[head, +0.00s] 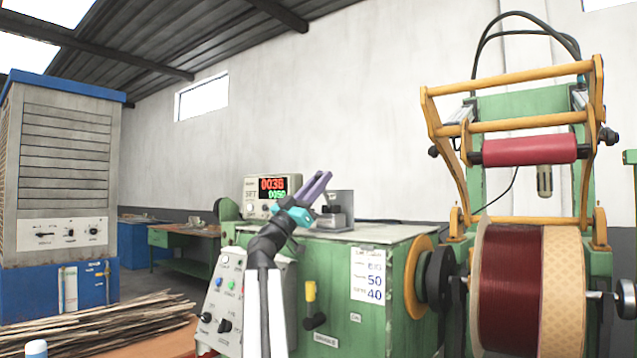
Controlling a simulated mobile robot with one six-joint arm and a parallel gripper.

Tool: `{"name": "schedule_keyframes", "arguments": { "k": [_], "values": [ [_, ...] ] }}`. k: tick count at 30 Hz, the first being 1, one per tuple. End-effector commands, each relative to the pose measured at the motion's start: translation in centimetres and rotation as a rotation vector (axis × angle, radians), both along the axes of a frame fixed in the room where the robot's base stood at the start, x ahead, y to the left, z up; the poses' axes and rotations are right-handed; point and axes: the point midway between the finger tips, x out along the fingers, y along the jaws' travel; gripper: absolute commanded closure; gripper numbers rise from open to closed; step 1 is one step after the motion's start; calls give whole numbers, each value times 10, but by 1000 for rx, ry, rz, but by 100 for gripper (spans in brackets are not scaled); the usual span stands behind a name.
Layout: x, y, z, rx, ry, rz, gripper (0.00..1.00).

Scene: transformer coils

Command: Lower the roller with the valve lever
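The red roller (530,150) is held high in a yellow swing frame (505,124), above and apart from the spool of dark red wire (510,275). A lever with a yellow handle (310,291) and dark lower end sits on the front of the green machine cabinet (345,263); I cannot tell for sure that it is the valve lever. My gripper (325,177), with purple fingers, points up and right in front of the cabinet's top, above the yellow lever and well left of the roller. No object shows between its fingers. Their gap is too unclear to judge.
A grey control panel (224,311) with buttons and knobs adjoins the cabinet's left. A red-digit display (272,187) and a grey metal block (334,214) are on top. A blue-and-grey cabinet (62,185) and wood strips (110,322) are at left.

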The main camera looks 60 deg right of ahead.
Motion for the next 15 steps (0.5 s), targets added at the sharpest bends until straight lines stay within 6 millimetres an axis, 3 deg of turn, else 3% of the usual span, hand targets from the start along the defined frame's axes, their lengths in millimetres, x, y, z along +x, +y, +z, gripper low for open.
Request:
{"name": "schedule_keyframes", "arguments": {
  "k": [3, 15],
  "values": [
    [1, 0, -1, 1, 0, 2, 66],
    [1, 2, -3, 0, -2, 0, 66]
  ]
}}
